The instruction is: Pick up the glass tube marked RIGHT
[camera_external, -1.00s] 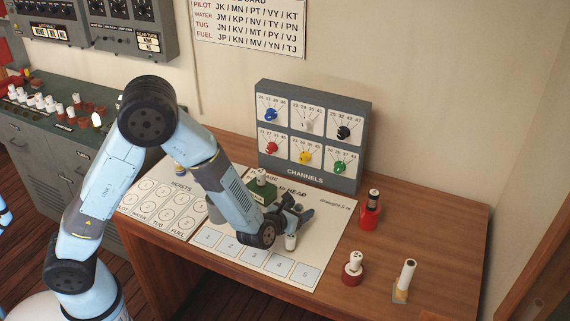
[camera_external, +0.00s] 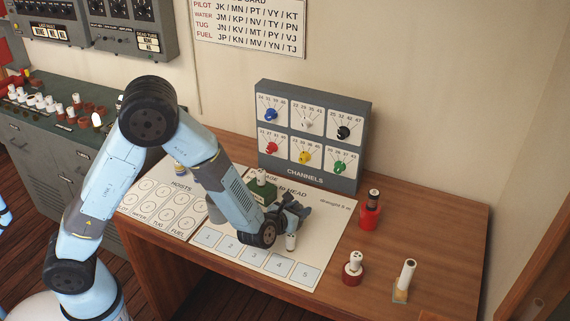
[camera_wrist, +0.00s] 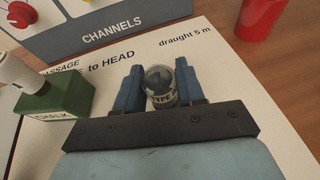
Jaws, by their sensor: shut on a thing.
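My gripper (camera_wrist: 162,90) is low over the white chart sheet (camera_wrist: 225,65), its two blue fingers on either side of a small clear glass tube (camera_wrist: 159,78). The tube has a rounded top, a dark inside and a pale band whose lettering looks like "TYPE"; I cannot read RIGHT on it. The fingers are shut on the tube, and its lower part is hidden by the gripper. In the external view my gripper (camera_external: 297,212) is over the middle of the sheet, and the tube cannot be made out there.
A green CHALK block (camera_wrist: 55,110) with a white piece stands close left of my gripper. The CHANNELS panel (camera_external: 312,137) is behind. A red bottle (camera_external: 370,213) and white-topped pieces stand at right.

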